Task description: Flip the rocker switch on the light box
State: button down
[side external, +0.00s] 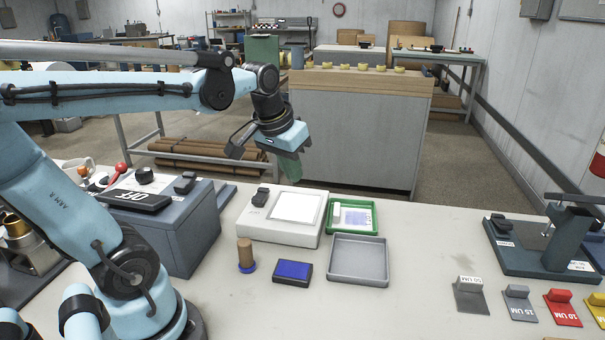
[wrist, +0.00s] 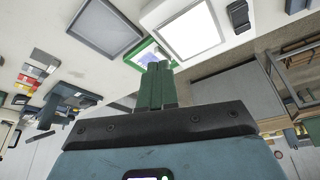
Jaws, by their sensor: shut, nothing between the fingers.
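The light box (side external: 270,232) is a low white box on the table with a bright white panel (side external: 297,207) on top. Its dark rocker switch (side external: 260,196) sits on the top left of the panel. In the wrist view the light box (wrist: 152,18) is at the top, with the switch (wrist: 238,15) to the right of the panel. My gripper (side external: 291,172) has green fingers pointing down, shut and empty. It hangs above the back of the light box, apart from the switch. In the wrist view the fingers (wrist: 157,68) are together.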

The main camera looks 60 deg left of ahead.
aim_at(258, 196)
jog(key=a+r+n+g, duration=0.1)
jog(key=a+n+g, duration=0.1)
jog(key=a, duration=0.5)
jog(key=s+a+r+n+g+h, duration=0.1)
jog(key=a+n+g, duration=0.1)
jog(key=a, duration=0.6)
jog(key=shift+r+n, duration=0.4)
jog(key=shift+n, duration=0.2)
jog(key=shift+f, duration=0.1)
notch_tip(258, 196, down, 14)
jog(key=shift+r, duration=0.1)
